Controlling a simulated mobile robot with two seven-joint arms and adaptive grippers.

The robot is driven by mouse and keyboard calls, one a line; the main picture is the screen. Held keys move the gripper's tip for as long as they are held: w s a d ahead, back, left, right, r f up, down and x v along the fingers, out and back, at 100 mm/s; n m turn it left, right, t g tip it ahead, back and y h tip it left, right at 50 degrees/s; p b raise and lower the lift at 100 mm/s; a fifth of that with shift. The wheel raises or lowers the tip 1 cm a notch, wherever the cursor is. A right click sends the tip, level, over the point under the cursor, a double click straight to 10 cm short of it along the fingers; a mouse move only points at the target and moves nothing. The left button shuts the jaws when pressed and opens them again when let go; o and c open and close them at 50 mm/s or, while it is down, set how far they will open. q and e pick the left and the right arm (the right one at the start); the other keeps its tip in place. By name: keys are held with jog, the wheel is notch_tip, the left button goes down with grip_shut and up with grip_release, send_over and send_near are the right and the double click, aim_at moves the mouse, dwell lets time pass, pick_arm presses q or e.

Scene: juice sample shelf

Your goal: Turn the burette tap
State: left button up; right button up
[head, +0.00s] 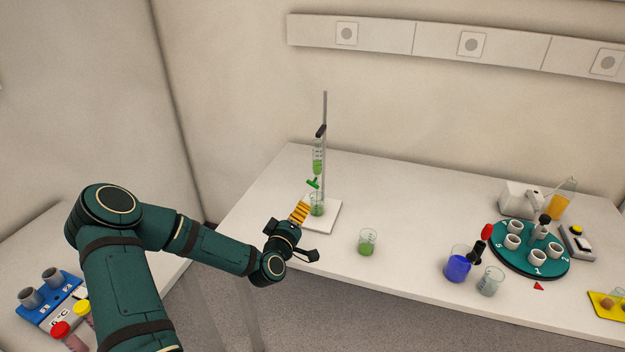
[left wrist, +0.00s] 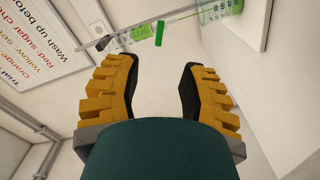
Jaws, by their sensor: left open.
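The burette (head: 317,160) with green liquid is clamped upright on a rod stand (head: 325,110). Its green tap (head: 313,183) sits at the lower end, above a beaker of green liquid (head: 317,205). My left gripper (head: 304,204), with yellow ribbed fingers, is just in front of and slightly below the tap. In the left wrist view its fingers (left wrist: 158,66) are spread with nothing between them. The green tap handle (left wrist: 160,34) lies just beyond the fingertips, between the lines of the two fingers, apart from both. My right gripper is not in view.
The stand's white base (head: 329,225) is on the table near its left edge. A small beaker of green liquid (head: 367,243) stands to the right. Farther right are a blue-filled beaker (head: 457,265) and a green carousel (head: 545,264).

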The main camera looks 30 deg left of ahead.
aim_at(312, 185)
pick_arm(q)
jog(key=x, duration=0.9)
jog(key=p+x, duration=0.1)
jog(key=x, duration=0.4)
jog(key=shift+s+a, duration=0.1)
jog(key=shift+a, duration=0.2)
jog(key=shift+n, duration=0.3)
grip_shut()
